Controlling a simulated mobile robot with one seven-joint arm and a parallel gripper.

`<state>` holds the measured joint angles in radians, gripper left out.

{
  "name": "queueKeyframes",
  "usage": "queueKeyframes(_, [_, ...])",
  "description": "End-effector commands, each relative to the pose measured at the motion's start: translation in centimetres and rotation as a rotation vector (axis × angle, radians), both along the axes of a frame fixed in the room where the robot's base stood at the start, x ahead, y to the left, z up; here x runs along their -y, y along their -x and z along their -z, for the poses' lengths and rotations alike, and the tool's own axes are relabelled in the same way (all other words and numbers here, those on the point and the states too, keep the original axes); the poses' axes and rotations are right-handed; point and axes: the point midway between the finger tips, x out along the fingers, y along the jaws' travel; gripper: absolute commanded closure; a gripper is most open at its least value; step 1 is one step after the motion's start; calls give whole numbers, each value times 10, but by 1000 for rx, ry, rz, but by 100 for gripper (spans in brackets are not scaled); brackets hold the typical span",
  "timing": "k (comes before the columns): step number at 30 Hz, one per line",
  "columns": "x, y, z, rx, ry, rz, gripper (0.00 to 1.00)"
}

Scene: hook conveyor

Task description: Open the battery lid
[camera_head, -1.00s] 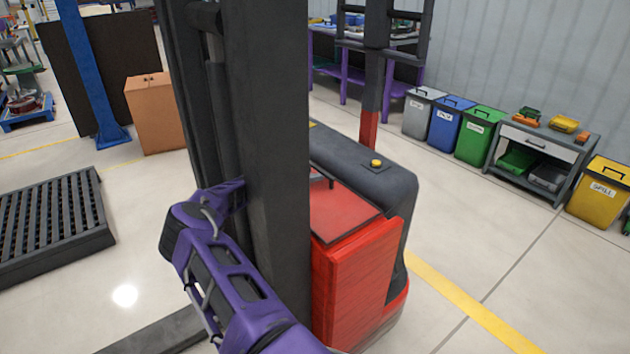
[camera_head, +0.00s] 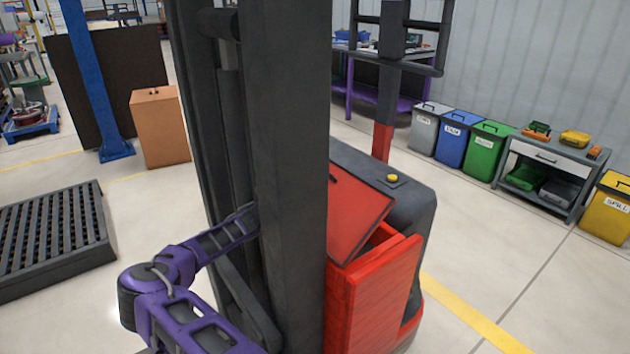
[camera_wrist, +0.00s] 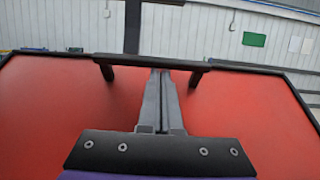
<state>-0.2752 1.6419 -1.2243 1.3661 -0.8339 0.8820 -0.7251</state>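The red battery lid (camera_head: 358,215) is raised and tilted on the red battery housing (camera_head: 372,292) of the forklift, with an open gap between its right edge and the housing. In the wrist view the red lid (camera_wrist: 60,105) fills most of the picture. Its black bar handle (camera_wrist: 118,69) crosses the upper middle. My gripper (camera_wrist: 163,74) has its grey fingers close together at the middle of this handle, shut on it. In the head view my gripper is hidden behind the mast, and so is most of the handle.
The dark forklift mast (camera_head: 285,150) stands between my purple arm and much of the lid. A yellow button (camera_head: 392,178) sits on the forklift's dark top. A slatted dark pallet (camera_head: 50,240) and an orange box (camera_head: 160,128) are at left. Bins and a small cabinet (camera_head: 545,160) line the right wall.

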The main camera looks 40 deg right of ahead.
Motion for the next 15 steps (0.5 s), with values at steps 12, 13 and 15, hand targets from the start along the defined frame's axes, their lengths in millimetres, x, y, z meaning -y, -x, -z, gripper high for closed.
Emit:
queueKeyframes(12, [-53,-5,-21,-12,131,-2,100])
queueKeyframes(13, [-58,-6,-21,-12,131,-2,100])
queueKeyframes(15, [-65,-6,-19,-23,185,-1,100])
